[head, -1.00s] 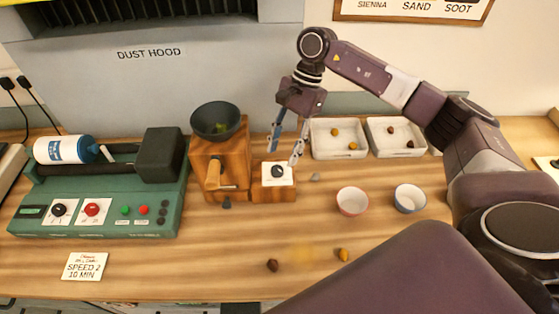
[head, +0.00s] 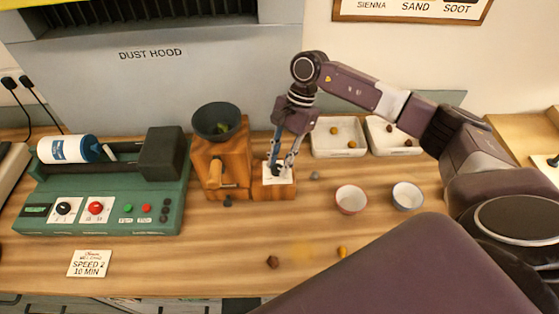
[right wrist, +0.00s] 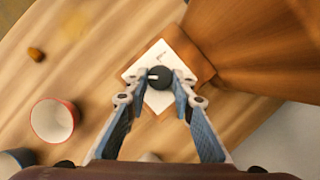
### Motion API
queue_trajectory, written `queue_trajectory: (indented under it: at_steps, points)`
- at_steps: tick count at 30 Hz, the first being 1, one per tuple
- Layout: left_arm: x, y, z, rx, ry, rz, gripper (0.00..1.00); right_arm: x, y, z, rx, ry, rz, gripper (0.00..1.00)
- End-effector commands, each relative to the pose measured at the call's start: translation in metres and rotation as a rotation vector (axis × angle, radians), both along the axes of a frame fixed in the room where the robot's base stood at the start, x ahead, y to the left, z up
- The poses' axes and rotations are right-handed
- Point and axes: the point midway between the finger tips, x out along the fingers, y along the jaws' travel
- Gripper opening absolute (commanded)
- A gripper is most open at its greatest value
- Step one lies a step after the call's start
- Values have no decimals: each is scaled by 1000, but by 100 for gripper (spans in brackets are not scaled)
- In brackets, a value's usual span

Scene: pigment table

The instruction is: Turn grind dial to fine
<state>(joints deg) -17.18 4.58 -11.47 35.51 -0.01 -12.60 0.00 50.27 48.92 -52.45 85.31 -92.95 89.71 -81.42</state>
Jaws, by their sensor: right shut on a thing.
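The grind dial (right wrist: 159,77) is a black knob with a white pointer mark, on a white plate (right wrist: 151,100) fixed to a small wooden block (head: 274,194). In the right wrist view its pointer points left. My right gripper (head: 281,170) reaches down onto it from above, and in the right wrist view the fingertips (right wrist: 160,78) are shut on the knob's two sides. In the head view the fingers hide most of the dial. The plate's markings are not readable. The wooden grinder (head: 222,161) with a dark bowl on top stands just left of the block. My left gripper is not in view.
A green machine (head: 100,205) with knobs and buttons stands at the left, with a card (head: 89,263) in front. Two white trays (head: 338,154) and two small cups (head: 350,199) are at the right. Loose pigment lumps (head: 272,262) lie near the front edge.

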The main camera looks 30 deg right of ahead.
Motion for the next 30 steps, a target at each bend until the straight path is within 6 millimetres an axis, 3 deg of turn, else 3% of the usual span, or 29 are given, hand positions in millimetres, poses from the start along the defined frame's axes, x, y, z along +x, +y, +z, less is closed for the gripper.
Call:
queue_trajectory:
  at_steps: [14,30]
  points:
    - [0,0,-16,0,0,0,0,-1,-1,-3,0,-2,-111,0]
    - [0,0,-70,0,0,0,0,-6,-1,-5,1,-6,-591,0]
